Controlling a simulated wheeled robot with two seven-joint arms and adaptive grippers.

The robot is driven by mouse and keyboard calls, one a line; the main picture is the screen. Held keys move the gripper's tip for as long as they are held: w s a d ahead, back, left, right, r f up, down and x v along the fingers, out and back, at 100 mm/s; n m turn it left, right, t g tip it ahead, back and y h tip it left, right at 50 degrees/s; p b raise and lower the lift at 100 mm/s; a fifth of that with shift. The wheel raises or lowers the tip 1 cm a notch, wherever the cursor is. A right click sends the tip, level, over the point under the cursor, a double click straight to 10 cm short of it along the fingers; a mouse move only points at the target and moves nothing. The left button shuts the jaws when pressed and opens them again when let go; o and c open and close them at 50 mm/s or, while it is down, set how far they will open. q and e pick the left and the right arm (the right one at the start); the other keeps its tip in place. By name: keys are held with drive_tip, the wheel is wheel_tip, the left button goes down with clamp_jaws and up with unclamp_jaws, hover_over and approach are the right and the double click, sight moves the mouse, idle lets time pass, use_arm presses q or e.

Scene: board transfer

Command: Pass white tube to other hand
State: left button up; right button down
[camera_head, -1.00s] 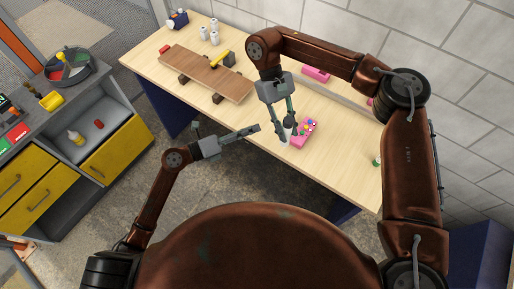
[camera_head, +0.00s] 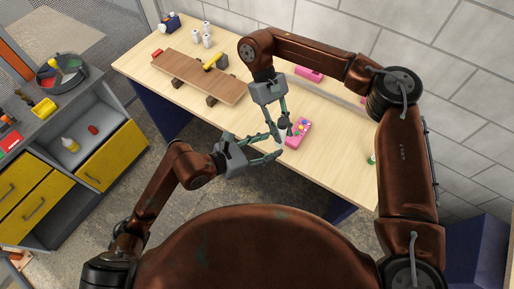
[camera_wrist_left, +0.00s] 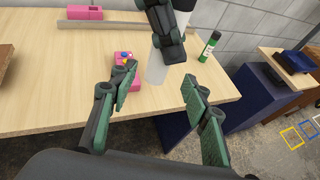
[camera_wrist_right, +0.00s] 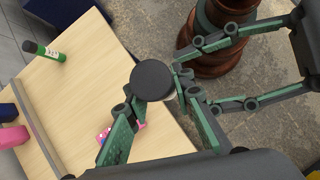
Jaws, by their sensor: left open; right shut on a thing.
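The white tube (camera_wrist_left: 157,68) hangs below my right gripper (camera_wrist_left: 168,40) in the left wrist view, above the table's front edge. In the right wrist view a round black end (camera_wrist_right: 152,80) shows between the right gripper's fingers (camera_wrist_right: 160,125). In the head view the right gripper (camera_head: 282,125) points down and largely hides the tube. My left gripper (camera_head: 278,144) comes in from the left with its fingers spread. In the left wrist view the tube's lower part shows beyond and between the left fingertips (camera_wrist_left: 159,75); contact cannot be told.
A pink block with coloured knobs (camera_head: 298,134) sits on the wooden table (camera_head: 335,150) close behind the grippers. A green bottle (camera_wrist_left: 209,46) stands to the right.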

use_arm(q)
drive_tip(key=x, duration=0.5)
drive_tip(key=shift+w+d+f, duration=0.1)
drive_tip(key=shift+w+d, duration=0.1)
drive_tip(key=shift+d, duration=0.05)
drive_tip(key=shift+s, duration=0.1)
clamp_jaws()
use_arm(e)
drive_tip(key=c, duration=1.6)
unclamp_jaws()
